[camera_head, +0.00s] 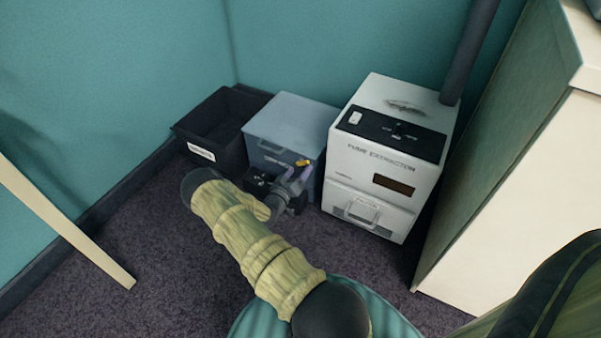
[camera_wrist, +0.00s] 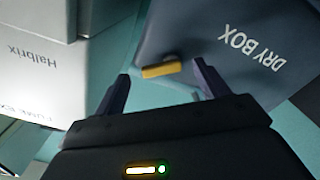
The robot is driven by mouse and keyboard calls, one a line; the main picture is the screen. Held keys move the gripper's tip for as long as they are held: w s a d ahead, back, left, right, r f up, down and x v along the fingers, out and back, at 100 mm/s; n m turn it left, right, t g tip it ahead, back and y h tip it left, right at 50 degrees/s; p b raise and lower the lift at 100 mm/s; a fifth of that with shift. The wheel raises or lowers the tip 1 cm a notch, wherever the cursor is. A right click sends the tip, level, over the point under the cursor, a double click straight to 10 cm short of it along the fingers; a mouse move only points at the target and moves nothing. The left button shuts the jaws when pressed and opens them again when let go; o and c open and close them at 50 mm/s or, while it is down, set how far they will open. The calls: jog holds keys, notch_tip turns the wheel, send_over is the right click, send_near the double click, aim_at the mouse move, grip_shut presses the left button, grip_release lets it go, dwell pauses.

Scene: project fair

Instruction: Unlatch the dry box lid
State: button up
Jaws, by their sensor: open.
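The dry box (camera_head: 292,124) is a blue-grey lidded box on the carpet between a black bin and a white machine. Its lid looks closed. A small yellow latch (camera_head: 303,163) sits on its front; in the wrist view the latch (camera_wrist: 161,69) shows beside the "DRY BOX" lettering on the box front (camera_wrist: 215,30). My gripper (camera_head: 294,180) is at the front of the box. In the wrist view its two fingers (camera_wrist: 160,84) are spread apart, with the latch between and just beyond their tips. I cannot tell whether a finger touches it.
The white fume extractor (camera_head: 385,158) stands close on the right, with a dark pipe (camera_head: 468,50) rising behind it. A black open bin (camera_head: 222,130) is on the left against the teal wall. A white-edged counter (camera_head: 520,200) bounds the right.

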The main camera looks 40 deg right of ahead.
jog(key=shift+x, duration=1.1)
jog(key=shift+c, duration=0.4)
jog(key=c, duration=0.9)
jog(key=shift+m, duration=0.4)
jog(key=shift+f+m+p, duration=0.2)
jog(key=shift+m+p, duration=0.05)
jog(key=shift+m, duration=0.8)
jog(key=shift+f+m+p, duration=0.2)
jog(key=shift+m, duration=0.9)
jog(key=shift+f+m+p, duration=0.2)
jog(key=shift+m+p, duration=0.05)
jog(key=shift+m, duration=0.8)
